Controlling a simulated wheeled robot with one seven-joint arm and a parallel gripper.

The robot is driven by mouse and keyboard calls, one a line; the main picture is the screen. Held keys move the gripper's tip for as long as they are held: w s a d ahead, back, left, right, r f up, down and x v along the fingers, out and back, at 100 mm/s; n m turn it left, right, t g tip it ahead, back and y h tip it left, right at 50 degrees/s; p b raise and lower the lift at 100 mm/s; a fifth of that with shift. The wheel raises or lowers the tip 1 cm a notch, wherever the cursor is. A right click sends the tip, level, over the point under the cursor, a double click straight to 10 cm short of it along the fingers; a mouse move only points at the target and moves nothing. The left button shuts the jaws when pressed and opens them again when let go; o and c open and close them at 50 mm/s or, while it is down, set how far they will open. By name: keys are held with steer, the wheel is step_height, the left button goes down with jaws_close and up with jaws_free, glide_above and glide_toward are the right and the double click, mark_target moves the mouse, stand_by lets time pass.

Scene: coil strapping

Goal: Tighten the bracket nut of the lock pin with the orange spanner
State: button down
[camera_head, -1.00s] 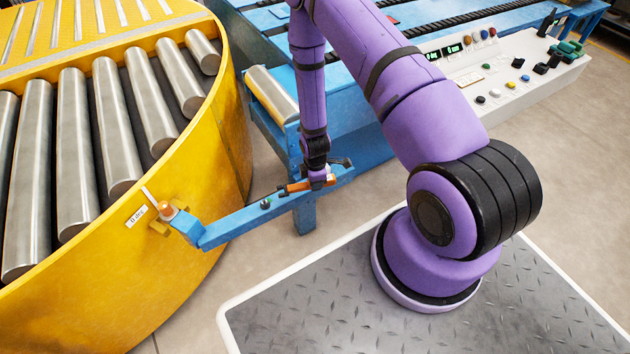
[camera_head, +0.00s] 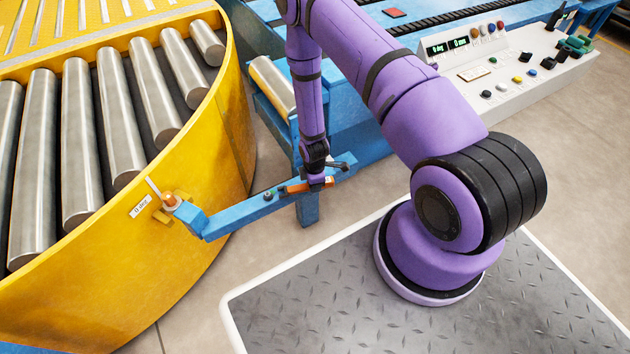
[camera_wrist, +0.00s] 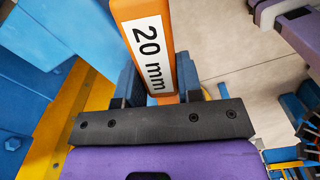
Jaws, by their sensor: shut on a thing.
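The orange spanner (camera_head: 296,188) lies over the blue bar (camera_head: 232,217) near its right end. In the wrist view the orange spanner (camera_wrist: 168,52) bears a white "20 mm" label and runs away from between my jaws. My gripper (camera_head: 318,181) is shut on it; the jaws also show in the wrist view (camera_wrist: 160,88). The lock pin (camera_head: 170,200), with an orange top, stands at the bar's left end by the yellow bracket. A small dark fitting (camera_head: 268,196) sits on the bar just left of the spanner. I cannot tell whether the spanner's head is around a nut.
A yellow round roller table (camera_head: 200,165) with steel rollers fills the left. A blue conveyor frame (camera_head: 350,118) stands behind the bar. A white control panel (camera_head: 505,75) with displays and buttons is at upper right. Grey floor shows below the bar.

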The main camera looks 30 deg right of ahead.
mark_target(301, 187)
steer(key=shift+w+a, duration=0.25)
steer(key=shift+a, duration=0.45)
steer(key=shift+w+a, duration=0.2)
steer(key=shift+a, duration=0.55)
steer(key=shift+w+a, duration=0.25)
steer(key=shift+a, duration=0.45)
stand_by(2.2)
steer(key=shift+s+a+m, duration=0.25)
steer(key=shift+s+m, duration=0.35)
steer(key=shift+s+a+m, duration=0.2)
steer(key=shift+s+m, duration=0.35)
steer(key=shift+m, duration=0.05)
steer(key=shift+s+a, duration=0.1)
steer(key=shift+s+a+m, duration=0.65)
steer(key=shift+s+m, duration=0.25)
steer(key=shift+m, duration=0.3)
steer(key=shift+a, duration=0.1)
